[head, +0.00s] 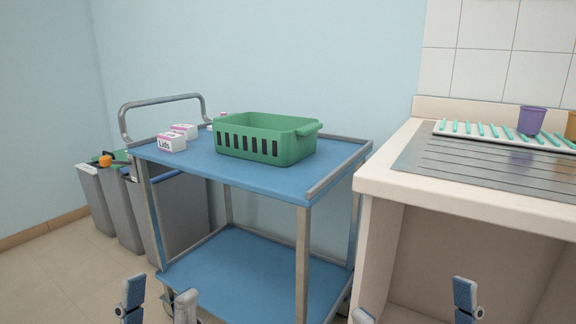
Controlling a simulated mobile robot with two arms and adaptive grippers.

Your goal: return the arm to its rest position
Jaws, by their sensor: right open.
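My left gripper (158,299) shows at the bottom edge of the head view, left of centre. Its two fingertips stand apart with nothing seen between them. My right gripper (414,304) is at the bottom edge, right of centre, in front of the counter. Its fingers are wide apart and empty. Only the fingertips of both grippers show; the arms are below the picture.
A blue two-shelf trolley (215,173) carries a green basket (290,150) and small boxes, one a "Lids" box (171,142). Grey bins (122,215) stand behind it at left. At right, a counter (400,190) holds a drying rack (460,132) and a purple cup (531,121).

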